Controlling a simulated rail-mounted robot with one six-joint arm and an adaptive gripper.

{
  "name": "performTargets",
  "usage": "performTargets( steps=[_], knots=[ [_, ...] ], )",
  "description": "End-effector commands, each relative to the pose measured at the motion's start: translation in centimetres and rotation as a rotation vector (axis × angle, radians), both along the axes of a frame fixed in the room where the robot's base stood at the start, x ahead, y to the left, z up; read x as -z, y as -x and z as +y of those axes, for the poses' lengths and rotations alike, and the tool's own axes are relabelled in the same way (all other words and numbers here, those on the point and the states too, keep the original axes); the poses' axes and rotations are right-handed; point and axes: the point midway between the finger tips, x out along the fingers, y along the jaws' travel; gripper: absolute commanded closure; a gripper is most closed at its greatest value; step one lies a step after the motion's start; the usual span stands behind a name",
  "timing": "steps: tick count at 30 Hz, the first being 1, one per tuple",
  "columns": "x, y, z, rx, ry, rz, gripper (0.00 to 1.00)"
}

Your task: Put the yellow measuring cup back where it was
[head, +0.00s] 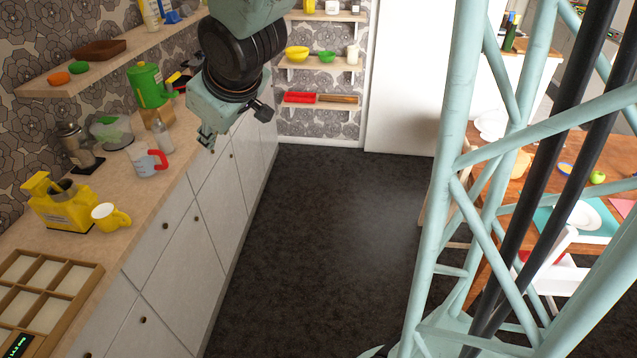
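A yellow cup with a pale inside and a handle (112,217) stands on the left counter, close beside a yellow appliance (62,205). I cannot tell for sure whether it is the measuring cup. A clear measuring jug with a red handle (147,164) stands farther back on the same counter. My gripper (206,138) hangs near the counter's front edge, to the right of the jug and apart from both in the picture. Its fingers are small and seen at an angle, so their opening is unclear. I see nothing held in it.
A compartment tray (85,268) lies on the near counter. A green canister (147,86), a dark metal pot (72,143) and a bottle (163,136) stand farther back. A wall shelf (38,88) overhangs the counter. The dark floor (320,240) is clear.

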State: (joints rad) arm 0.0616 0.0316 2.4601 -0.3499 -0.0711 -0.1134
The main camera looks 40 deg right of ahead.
Motion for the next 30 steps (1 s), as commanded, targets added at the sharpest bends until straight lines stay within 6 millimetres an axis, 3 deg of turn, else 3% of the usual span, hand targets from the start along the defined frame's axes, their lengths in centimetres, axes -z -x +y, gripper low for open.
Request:
performTargets(
  steps=[1,10,19,30],
  knots=[
    [-1.2,0.9,-0.1,0.013,0.0,-0.004,0.78],
    [-3.8,6.6,-0.9,0.101,-0.019,0.054,0.78],
    [-5.7,12.8,-1.3,0.185,-0.051,0.121,0.78],
    [-7.5,21.0,-0.3,0.264,-0.107,0.204,0.78]
  ],
)
